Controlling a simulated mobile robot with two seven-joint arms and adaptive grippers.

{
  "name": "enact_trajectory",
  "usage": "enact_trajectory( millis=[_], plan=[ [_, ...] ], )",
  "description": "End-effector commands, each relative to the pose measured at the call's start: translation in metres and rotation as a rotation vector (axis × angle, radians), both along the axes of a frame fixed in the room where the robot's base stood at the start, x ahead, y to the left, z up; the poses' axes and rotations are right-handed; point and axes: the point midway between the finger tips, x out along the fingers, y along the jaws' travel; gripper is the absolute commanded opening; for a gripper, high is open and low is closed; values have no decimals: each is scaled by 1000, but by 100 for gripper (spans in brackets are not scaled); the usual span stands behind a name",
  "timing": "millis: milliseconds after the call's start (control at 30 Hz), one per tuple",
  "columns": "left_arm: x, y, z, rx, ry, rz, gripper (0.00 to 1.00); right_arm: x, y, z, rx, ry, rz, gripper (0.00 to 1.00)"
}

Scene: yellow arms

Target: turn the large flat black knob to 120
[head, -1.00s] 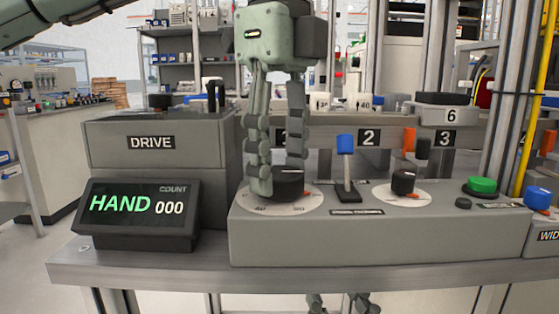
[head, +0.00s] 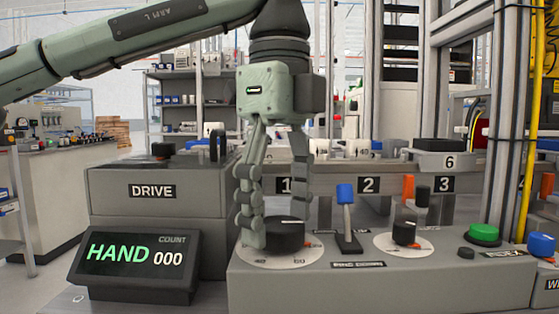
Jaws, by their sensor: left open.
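The large flat black knob (head: 286,235) sits on a pale round dial plate (head: 272,257) on the grey console. Scale figures on the plate's near side are small and partly legible; an orange mark shows at its right. A white line shows on the knob's top. My left gripper (head: 274,228) points down at the knob with its fingers spread. One finger is at the knob's left side, over the dial plate; the other comes down at its back right, its tip hidden behind the knob. I cannot tell whether either touches it. My right gripper is out of view.
A blue-tipped lever (head: 346,213) stands right of the knob, then a smaller black knob (head: 405,231) and a green button (head: 484,233). A display (head: 134,262) reading HAND 000 stands at the left, before the grey DRIVE box (head: 155,208).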

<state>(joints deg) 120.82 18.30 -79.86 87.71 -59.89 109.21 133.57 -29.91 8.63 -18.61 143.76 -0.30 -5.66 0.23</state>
Motion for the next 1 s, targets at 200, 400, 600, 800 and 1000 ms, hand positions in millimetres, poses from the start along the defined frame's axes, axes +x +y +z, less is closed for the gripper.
enact_trajectory(
  millis=[200,400,600,800,1000],
  plan=[
    [0,-1,27,-2,-3,0,68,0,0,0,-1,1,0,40],
    [0,-1,72,-1,-5,3,68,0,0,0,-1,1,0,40],
    [0,0,105,1,-3,3,68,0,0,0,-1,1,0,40],
    [0,0,118,0,-1,0,68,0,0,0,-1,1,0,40],
    [0,0,120,-1,-1,0,68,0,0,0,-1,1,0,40]
  ],
)
